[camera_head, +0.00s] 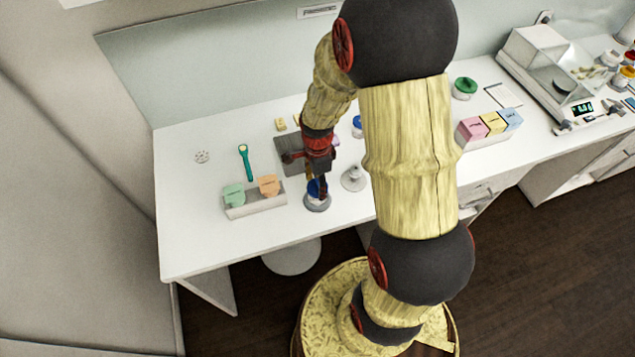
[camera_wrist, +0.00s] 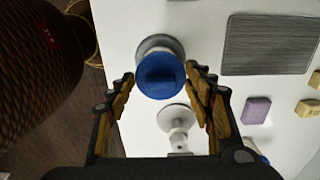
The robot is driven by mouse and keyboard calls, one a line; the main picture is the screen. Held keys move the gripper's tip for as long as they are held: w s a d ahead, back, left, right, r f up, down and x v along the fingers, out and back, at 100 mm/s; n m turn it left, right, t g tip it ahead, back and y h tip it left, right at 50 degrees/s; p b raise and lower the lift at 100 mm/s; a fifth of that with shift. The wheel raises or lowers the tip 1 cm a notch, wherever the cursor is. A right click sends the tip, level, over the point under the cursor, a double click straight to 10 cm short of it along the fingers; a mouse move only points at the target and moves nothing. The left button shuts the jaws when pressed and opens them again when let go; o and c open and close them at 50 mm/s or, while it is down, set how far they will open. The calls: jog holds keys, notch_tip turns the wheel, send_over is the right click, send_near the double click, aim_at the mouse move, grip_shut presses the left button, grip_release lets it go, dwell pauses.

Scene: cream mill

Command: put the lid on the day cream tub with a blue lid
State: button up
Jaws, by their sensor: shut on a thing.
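My gripper (camera_head: 318,188) is shut on a blue lid (camera_wrist: 160,75), whose round top shows between the two fingertips in the wrist view. In the head view the blue lid (camera_head: 313,188) is partly hidden by the fingers. Directly under it, near the front edge of the table, is a round grey-white base (camera_head: 317,204), which shows as a pale rim around the lid in the wrist view (camera_wrist: 158,42). The lid hides most of what is below, so I cannot tell whether it is seated or just above.
A pale round piece with a knob (camera_head: 353,180) stands close on the right. A tray with green and orange blocks (camera_head: 255,206) is on the left. A grey mat (camera_head: 290,147) and another blue-topped item (camera_head: 357,122) lie behind.

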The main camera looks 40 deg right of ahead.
jog(key=shift+f, duration=0.2)
dwell(0.6)
jog(key=o, duration=0.8)
jog(key=shift+o, duration=0.8)
jog(key=o, duration=0.4)
jog(key=shift+r, duration=0.15)
jog(key=shift+r+p, duration=2.6)
jog(key=shift+r, duration=0.8)
